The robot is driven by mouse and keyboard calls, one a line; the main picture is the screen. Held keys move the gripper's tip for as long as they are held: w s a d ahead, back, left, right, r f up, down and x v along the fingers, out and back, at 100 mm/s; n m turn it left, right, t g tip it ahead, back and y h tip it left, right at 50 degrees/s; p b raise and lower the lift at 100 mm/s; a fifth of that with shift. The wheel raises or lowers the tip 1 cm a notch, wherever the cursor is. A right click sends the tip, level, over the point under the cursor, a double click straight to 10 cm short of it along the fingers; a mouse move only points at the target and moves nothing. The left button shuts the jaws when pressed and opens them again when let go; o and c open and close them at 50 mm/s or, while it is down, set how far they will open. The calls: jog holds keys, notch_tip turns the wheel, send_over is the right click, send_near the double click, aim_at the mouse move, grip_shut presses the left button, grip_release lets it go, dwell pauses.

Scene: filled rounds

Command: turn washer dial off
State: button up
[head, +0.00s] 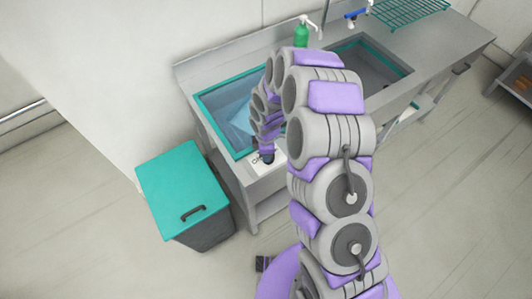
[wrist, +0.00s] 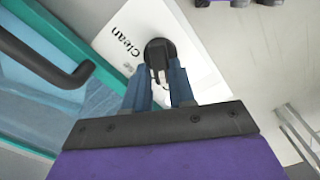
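The washer dial (wrist: 160,48) is a black round knob on a white panel (wrist: 118,22) with the printed word "Clean" beside it. My gripper (wrist: 158,72) is right at the dial, its two blue-grey fingers apart with a gap between them. The fingertips reach the near edge of the dial; whether they touch it I cannot tell. Part of the dial's near side is hidden. In the head view my gripper (head: 267,156) points down at the white panel on the front of the washer basin (head: 214,124), and my arm hides much around it.
The basin's teal rim and a dark handle (wrist: 85,72) are close on the left in the wrist view. A bin with a teal lid (head: 175,180) stands left of the washer. A green bottle (head: 301,36) stands behind the basin. The floor in front is clear.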

jog(key=o, duration=0.4)
notch_tip(320, 180, up, 17)
jog(key=shift+a+r, duration=0.1)
jog(key=shift+r, duration=0.05)
dwell(0.5)
dwell(0.4)
jog(key=s+d+r+m+b, duration=0.2)
jog(key=s+d+r+m, duration=0.25)
jog(key=s, duration=0.35)
jog(key=s+d+r+m+b, duration=0.2)
jog(key=s+d+r+m, duration=0.1)
jog(key=s+d+m, duration=0.4)
jog(key=s+d+m+b, duration=0.1)
jog(key=s+m, duration=0.1)
jog(key=s, duration=0.3)
jog(key=s+d+m+g+b, duration=0.1)
jog(key=s+m, duration=0.2)
jog(key=s, duration=0.3)
jog(key=s+d+f+m+b, duration=0.1)
jog(key=s+m+b, duration=0.1)
jog(key=s, duration=0.4)
jog(key=shift+s+d+f+m+g, duration=0.15)
jog(key=shift+d+m+g, duration=0.1)
jog(key=shift+d+g, duration=0.15)
